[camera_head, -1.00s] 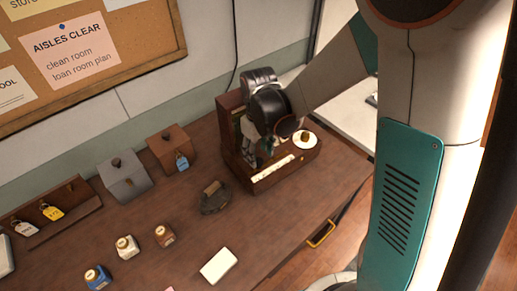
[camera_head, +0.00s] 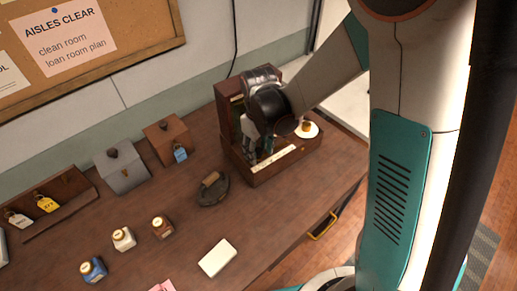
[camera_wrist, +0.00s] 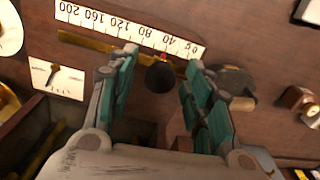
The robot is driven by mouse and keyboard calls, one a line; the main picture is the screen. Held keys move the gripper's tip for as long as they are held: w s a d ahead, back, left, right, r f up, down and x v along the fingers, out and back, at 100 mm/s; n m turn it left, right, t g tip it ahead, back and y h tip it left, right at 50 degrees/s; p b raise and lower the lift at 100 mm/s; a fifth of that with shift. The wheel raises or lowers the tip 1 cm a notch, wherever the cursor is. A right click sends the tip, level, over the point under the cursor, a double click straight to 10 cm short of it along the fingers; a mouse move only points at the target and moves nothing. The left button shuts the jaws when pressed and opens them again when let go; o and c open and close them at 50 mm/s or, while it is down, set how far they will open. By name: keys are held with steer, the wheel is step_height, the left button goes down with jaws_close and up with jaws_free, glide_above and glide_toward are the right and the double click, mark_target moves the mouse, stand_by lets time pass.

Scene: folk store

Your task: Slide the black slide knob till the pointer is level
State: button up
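The wooden scale box (camera_head: 284,168) stands at the table's back right. Its white number strip (camera_wrist: 130,32) runs from 200 to 0 beside a brass rail (camera_wrist: 90,42). The round black slide knob (camera_wrist: 160,78) is near the low-number end, with a small red mark beside it. My gripper (camera_wrist: 162,62) is open, with one finger on each side of the knob and gaps showing. In the head view my gripper (camera_head: 260,150) is over the box and hides the knob. The pointer (camera_wrist: 55,77) is a dark line on a white card; it looks slanted there, but I cannot judge level.
A white pan with a brass piece (camera_head: 307,128) sits at the box's right. A dark iron-like object (camera_head: 213,188) lies left of the box. Small boxes (camera_head: 168,138), several bottles (camera_head: 123,239) and a white pad (camera_head: 217,258) are farther left and in front.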

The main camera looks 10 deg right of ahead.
steer(key=c, duration=0.6)
steer(key=shift+c, duration=0.2)
steer(key=shift+d, duration=0.1)
steer(key=shift+w+d, duration=0.3)
steer(key=shift+d, duration=0.3)
steer(key=shift+w+d, duration=0.3)
steer(key=shift+d, duration=0.3)
steer(key=o, duration=0.9)
